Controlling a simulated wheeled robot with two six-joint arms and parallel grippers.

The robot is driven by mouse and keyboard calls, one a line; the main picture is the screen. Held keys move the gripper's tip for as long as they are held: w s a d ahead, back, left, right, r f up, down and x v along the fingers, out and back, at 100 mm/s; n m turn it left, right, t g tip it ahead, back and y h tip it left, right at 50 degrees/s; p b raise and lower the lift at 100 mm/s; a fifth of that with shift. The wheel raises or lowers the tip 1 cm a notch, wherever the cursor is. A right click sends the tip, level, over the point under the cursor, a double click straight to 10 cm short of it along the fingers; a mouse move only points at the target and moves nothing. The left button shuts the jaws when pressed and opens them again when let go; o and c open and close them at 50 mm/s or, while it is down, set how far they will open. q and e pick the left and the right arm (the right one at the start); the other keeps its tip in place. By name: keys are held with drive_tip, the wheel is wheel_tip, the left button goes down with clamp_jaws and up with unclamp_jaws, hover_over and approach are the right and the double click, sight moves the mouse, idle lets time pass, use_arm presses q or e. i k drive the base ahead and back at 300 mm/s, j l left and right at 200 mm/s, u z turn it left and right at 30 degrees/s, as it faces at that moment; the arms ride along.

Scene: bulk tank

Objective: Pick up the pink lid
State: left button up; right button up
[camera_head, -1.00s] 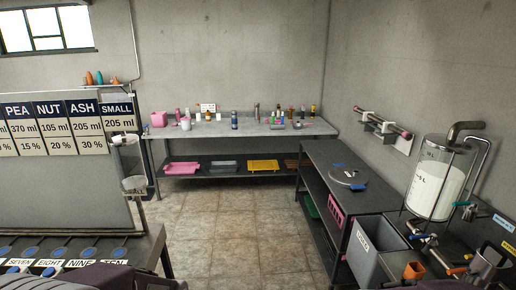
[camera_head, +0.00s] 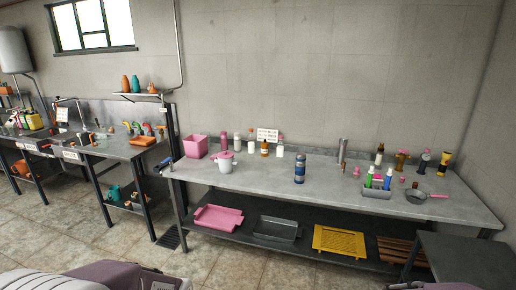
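A pink lid (camera_head: 223,154) appears to sit on top of a small white pot (camera_head: 225,165), toward the left end of the long grey bench (camera_head: 330,187). The pot is upright, and its handle shows at its right side. The pot is small in view, so I cannot tell how the lid is seated. Parts of my arms show at the bottom edge, but neither of my grippers is in view. The lid and pot stand well ahead of me.
A pink bin (camera_head: 195,146) stands left of the pot and a blue bottle (camera_head: 299,168) stands to its right. Pink (camera_head: 218,218) and yellow (camera_head: 339,242) trays lie on the lower shelf. A dark table (camera_head: 462,258) stands at the lower right. Tiled floor is open before the bench.

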sight(225, 155)
drive_tip(key=i+j+u, duration=0.3)
drive_tip(key=i, duration=1.3)
drive_tip(key=i+u, duration=0.3)
drive_tip(key=i, duration=1.25)
drive_tip(key=i+j+z, duration=0.1)
drive_tip(key=z, duration=0.3)
drive_tip(key=i, duration=0.1)
